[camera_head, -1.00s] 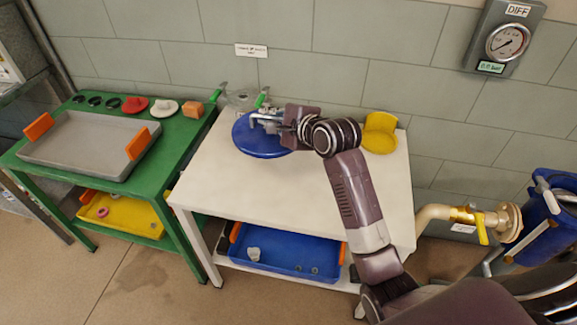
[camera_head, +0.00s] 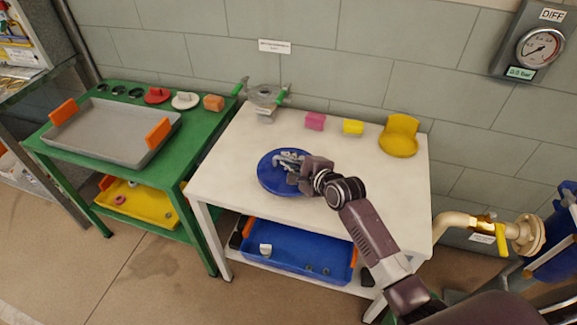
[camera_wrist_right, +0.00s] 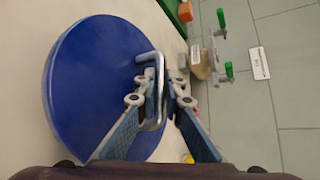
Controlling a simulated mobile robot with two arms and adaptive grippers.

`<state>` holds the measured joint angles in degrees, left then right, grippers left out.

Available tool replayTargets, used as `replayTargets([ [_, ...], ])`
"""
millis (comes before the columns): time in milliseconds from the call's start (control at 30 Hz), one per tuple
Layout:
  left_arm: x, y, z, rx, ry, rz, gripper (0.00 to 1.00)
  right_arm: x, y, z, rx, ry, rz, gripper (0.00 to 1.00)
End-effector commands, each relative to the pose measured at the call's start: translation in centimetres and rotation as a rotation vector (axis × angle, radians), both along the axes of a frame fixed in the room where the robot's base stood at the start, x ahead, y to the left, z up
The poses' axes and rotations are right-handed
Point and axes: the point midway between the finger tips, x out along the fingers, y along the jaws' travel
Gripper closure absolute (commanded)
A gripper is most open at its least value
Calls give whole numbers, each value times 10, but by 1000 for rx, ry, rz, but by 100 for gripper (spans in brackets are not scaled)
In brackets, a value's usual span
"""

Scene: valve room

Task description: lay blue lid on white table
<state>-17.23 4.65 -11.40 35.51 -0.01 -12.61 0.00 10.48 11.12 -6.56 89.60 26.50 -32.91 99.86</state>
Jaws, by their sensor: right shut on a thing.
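The blue lid (camera_head: 268,180) is a round disc with a metal bar handle, over the front left part of the white table (camera_head: 232,160). My right gripper (camera_head: 291,160) is shut on the lid's handle. In the right wrist view the blue lid (camera_wrist_right: 95,85) fills the left side, and the gripper's fingers (camera_wrist_right: 160,100) close around the metal handle (camera_wrist_right: 150,58). The lid looks flat and close to the tabletop; I cannot tell whether it touches. My left gripper is not in view.
A grey device with green handles (camera_head: 266,95) stands at the table's back left. Pink (camera_head: 315,121) and yellow (camera_head: 353,127) blocks and a yellow holder (camera_head: 399,140) stand along the back. A green table (camera_head: 193,135) with a grey tray (camera_head: 105,130) stands left. The table's right front is mostly clear.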

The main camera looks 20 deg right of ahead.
Motion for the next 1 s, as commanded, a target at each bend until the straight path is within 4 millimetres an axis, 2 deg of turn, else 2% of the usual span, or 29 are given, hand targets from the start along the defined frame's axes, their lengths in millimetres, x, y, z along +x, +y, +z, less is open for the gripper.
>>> replayTargets([
  [200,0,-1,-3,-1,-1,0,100,2,0,-19,1,-9,0,100],
  [533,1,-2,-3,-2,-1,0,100,2,0,-20,2,-9,-1,100],
  [567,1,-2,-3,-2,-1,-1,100,0,0,-25,1,1,0,88],
  [700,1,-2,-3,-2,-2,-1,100,0,0,-25,0,1,0,74],
  [1000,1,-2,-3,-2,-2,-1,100,-1,0,-24,0,2,1,74],
])
